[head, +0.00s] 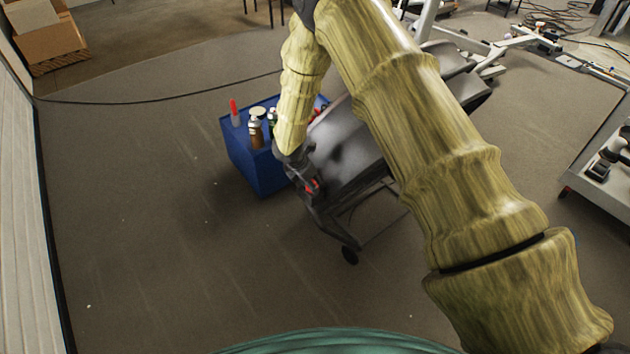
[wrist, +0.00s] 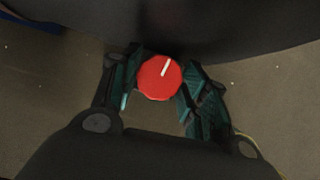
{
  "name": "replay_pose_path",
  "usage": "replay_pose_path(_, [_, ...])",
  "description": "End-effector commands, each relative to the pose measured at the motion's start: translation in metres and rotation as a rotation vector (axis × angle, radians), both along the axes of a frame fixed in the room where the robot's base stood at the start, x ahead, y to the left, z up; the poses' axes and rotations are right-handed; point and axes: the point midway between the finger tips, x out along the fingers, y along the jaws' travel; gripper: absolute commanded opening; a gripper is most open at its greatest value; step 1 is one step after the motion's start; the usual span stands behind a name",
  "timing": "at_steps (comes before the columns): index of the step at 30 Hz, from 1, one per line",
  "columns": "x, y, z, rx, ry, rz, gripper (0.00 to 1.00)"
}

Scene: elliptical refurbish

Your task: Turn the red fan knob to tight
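The red fan knob (wrist: 160,78) is round with a white line that points up and slightly right in the wrist view. It sits against a dark, curved machine body (wrist: 220,25). My gripper (wrist: 160,83) has one finger on each side of the knob. The fingers appear very close to its edges, but I cannot tell whether both press on it. In the head view my gripper (head: 305,178) is low at the near end of the dark grey machine (head: 345,150), with a small red spot, likely the knob (head: 313,186), beside it.
A blue box (head: 245,160) with bottles on top stands just left of the machine. A black cable crosses the floor behind it. A grey cart (head: 600,165) stands at the right, and cardboard boxes (head: 45,40) are at the back left. The floor at front left is clear.

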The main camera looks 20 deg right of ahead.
Motion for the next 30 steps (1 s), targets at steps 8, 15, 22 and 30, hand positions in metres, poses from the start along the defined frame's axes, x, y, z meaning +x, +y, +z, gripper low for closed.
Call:
replay_pose_path(8, [0.0045,0.0026,0.0022,0.003,-0.008,-0.014,0.21])
replay_pose_path(15, [0.0074,0.0038,0.0035,0.005,-0.013,-0.152,0.21])
replay_pose_path(22, [0.0091,0.0041,0.0040,0.006,-0.014,-0.251,0.21])
replay_pose_path(30, [0.0098,0.0044,0.0047,0.008,-0.015,-0.260,0.22])
